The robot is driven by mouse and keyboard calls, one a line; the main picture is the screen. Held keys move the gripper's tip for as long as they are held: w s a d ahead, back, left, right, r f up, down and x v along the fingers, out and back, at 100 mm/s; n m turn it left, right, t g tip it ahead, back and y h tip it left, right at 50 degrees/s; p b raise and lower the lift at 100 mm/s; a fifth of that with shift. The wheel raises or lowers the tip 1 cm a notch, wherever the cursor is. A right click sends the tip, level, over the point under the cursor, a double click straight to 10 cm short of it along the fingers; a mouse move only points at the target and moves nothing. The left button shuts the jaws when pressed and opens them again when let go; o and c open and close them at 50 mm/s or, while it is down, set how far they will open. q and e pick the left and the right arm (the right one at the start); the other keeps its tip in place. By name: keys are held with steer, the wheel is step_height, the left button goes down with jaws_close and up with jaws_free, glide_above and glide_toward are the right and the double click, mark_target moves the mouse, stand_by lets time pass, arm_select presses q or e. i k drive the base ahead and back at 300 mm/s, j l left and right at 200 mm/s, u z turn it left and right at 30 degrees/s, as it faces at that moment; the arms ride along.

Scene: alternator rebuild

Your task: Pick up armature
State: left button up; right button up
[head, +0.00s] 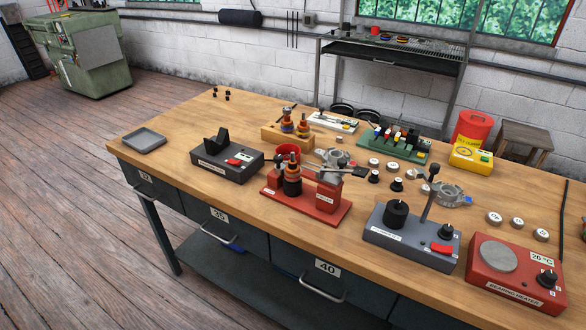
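Dark and copper-orange cylindrical parts that look like armatures stand in two places. One part (292,180) stands upright in the red fixture (328,212) near the middle of the bench. Two smaller parts, a left one (287,124) and a right one (303,127), stand upright on a wooden block (272,136) behind it. I cannot tell from this view which one the task means. Neither of my grippers is in view, and nothing in view is held.
Around the fixture stand a black cradle device (225,167), a grey press-like device (420,247) and a red bearing heater (515,272). A silver housing (450,195) and small round parts lie right of centre. The bench's left end is mostly clear around a grey tray (144,139).

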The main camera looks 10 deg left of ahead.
mark_target(292, 171)
steer(key=j+z, duration=0.15)
steer(key=z, duration=0.95)
steer(key=j+z, duration=0.3)
steer(key=j, duration=0.15)
steer(key=k+j+z, duration=0.15)
steer(key=j+z, duration=0.15)
steer(key=j, duration=0.15)
steer(key=k+j+z, duration=0.15)
steer(key=j+z, duration=0.15)
steer(key=k+j+z, duration=0.25)
steer(key=j, duration=0.25)
steer(key=i, duration=0.1)
